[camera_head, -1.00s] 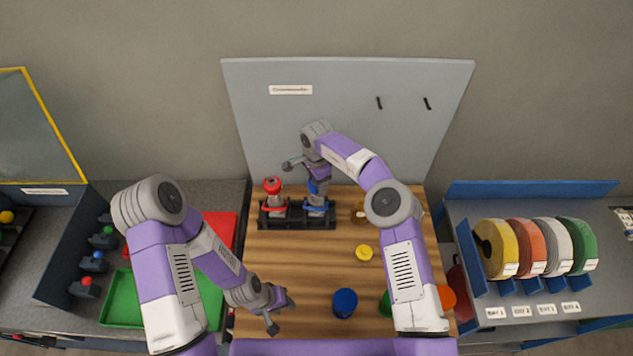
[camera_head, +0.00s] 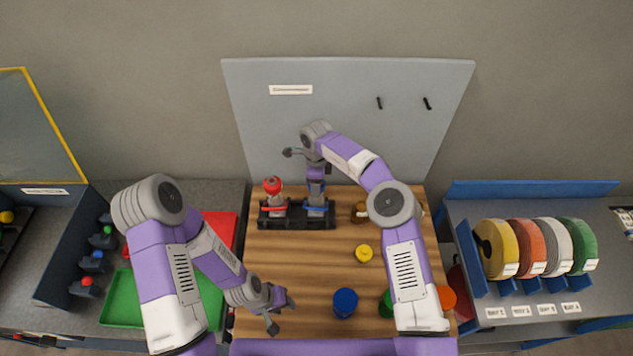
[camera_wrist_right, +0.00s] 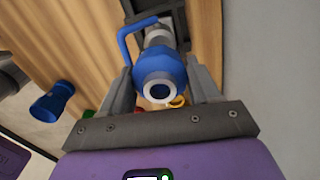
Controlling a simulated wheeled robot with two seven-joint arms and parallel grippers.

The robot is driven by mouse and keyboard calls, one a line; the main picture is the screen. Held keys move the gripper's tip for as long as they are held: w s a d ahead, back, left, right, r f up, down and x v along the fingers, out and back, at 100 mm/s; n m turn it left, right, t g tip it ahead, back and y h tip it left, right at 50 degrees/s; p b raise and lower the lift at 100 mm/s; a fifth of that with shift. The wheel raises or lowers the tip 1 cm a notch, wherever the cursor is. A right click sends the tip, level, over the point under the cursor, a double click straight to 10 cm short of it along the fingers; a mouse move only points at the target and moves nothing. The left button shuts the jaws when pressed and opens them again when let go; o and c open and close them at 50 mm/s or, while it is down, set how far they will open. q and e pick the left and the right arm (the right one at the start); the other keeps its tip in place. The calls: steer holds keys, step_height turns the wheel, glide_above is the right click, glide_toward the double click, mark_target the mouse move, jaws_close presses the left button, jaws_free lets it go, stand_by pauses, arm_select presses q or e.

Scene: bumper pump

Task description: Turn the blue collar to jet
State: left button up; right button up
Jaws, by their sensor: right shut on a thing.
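The blue-collared pump (camera_head: 315,209) stands in the black rack (camera_head: 297,224) on the wooden table, beside the red one (camera_head: 273,187). My right gripper (camera_wrist_right: 160,88) is over it from above. In the right wrist view its two fingers are shut on the blue collar (camera_wrist_right: 160,70), one on each side. A bent blue handle (camera_wrist_right: 128,40) sticks out beyond the collar, and a white ring shows at its near end. In the head view my right wrist hides most of the collar. My left gripper (camera_head: 282,315) is open and empty over the front left of the table.
A blue cup (camera_head: 344,303), a yellow piece (camera_head: 364,253), a green piece (camera_head: 385,304) and an orange piece (camera_head: 446,297) stand on the table. A green tray (camera_head: 121,305) is at left and coloured rolls (camera_head: 495,248) are at right.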

stand_by(0.4)
steer(key=o, duration=1)
steer(key=shift+r, duration=0.1)
step_height(320, 180, up, 7)
steer(key=shift+r+b, duration=0.2)
steer(key=shift+b, duration=0.15)
